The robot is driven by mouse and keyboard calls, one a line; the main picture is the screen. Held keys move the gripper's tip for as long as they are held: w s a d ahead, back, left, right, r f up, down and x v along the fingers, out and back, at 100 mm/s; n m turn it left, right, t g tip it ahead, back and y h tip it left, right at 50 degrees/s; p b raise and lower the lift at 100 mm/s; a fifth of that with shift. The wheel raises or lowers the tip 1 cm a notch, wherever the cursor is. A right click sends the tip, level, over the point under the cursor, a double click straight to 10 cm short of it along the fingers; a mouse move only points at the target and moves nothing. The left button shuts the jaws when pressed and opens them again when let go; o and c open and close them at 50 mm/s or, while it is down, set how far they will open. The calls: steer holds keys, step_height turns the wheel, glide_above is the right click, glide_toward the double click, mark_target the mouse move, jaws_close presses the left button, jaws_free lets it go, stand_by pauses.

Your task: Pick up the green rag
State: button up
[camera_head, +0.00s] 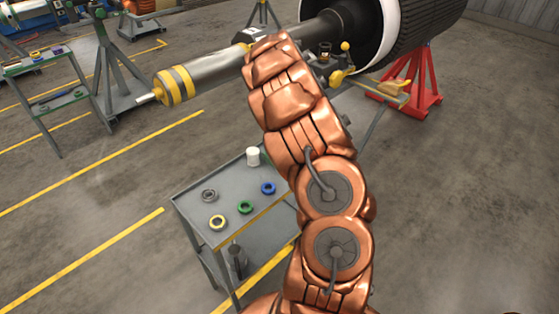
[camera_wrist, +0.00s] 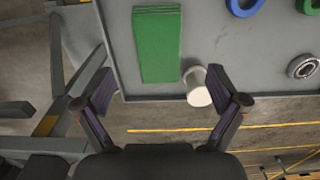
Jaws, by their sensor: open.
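The green rag (camera_wrist: 157,45) is a folded flat rectangle lying on the grey cart top, in the upper middle of the wrist view. In the head view I cannot see it; my copper arm covers part of the cart. My gripper (camera_wrist: 166,92) is open, its two dark fingers spread wide. The rag lies ahead of the fingers in the picture, between their lines, and nothing is held. A white cylinder (camera_wrist: 196,88) stands near the cart edge, close to the right finger in the wrist view.
A large rotor shaft (camera_head: 215,72) on stands lies behind. Open floor spreads left of the cart.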

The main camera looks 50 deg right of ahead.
step_height(320, 180, down, 2)
steer(key=shift+f+p, duration=0.1)
steer(key=shift+p, duration=0.2)
steer(key=shift+w+d+f+p, duration=0.15)
steer(key=shift+f+p, duration=0.2)
steer(key=shift+f, duration=0.55)
steer(key=shift+w+a+f+p, duration=0.1)
steer(key=shift+w+f+p, duration=0.15)
steer(key=shift+f, duration=0.7)
steer(key=shift+w+d+f+p, duration=0.1)
steer(key=shift+f+p, duration=0.3)
steer(key=shift+f, duration=0.5)
steer(key=shift+c, duration=0.3)
steer(key=c, duration=1.2)
